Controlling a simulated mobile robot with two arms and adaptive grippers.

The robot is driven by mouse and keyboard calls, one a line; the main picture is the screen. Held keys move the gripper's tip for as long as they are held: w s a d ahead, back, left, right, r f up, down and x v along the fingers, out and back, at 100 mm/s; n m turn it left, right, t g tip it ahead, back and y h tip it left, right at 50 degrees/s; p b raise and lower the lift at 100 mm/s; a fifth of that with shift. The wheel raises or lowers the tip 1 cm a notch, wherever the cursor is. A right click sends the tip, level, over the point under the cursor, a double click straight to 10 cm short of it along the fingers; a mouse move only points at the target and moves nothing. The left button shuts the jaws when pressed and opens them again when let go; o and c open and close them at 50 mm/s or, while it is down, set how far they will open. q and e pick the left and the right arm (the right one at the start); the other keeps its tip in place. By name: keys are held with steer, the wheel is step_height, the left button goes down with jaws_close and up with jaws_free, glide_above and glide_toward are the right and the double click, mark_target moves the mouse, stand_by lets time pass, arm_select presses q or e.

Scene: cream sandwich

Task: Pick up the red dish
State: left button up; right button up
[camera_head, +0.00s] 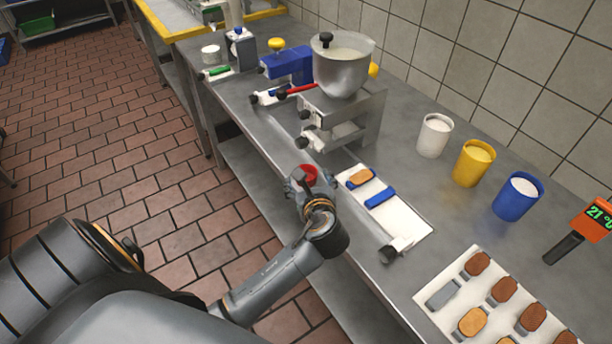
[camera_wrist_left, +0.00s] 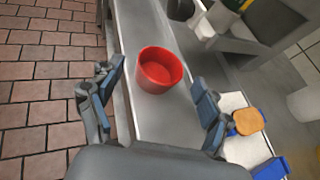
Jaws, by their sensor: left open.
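The red dish (camera_head: 309,173) is a small round bowl on the steel counter, near its front edge, partly hidden by my left gripper in the head view. My left gripper (camera_head: 298,184) is at the dish. In the left wrist view the dish (camera_wrist_left: 159,70) stands upright, lying ahead of and between the two spread fingers. The left gripper (camera_wrist_left: 153,105) is open and empty, with a visible gap between the dish and each finger. My right gripper is in neither view.
A white board (camera_head: 410,231) with a biscuit (camera_head: 360,176) and a blue block (camera_head: 380,197) lies right of the dish. A metal mixing machine (camera_head: 340,70) stands behind. White (camera_head: 434,137), yellow (camera_head: 473,164) and blue (camera_head: 517,199) cups line the back. A biscuit tray (camera_head: 437,316) is at lower right.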

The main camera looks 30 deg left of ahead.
arm_select(q)
steer(key=shift+x, duration=0.85)
steer(key=c, duration=1)
steer(key=shift+r, duration=0.1)
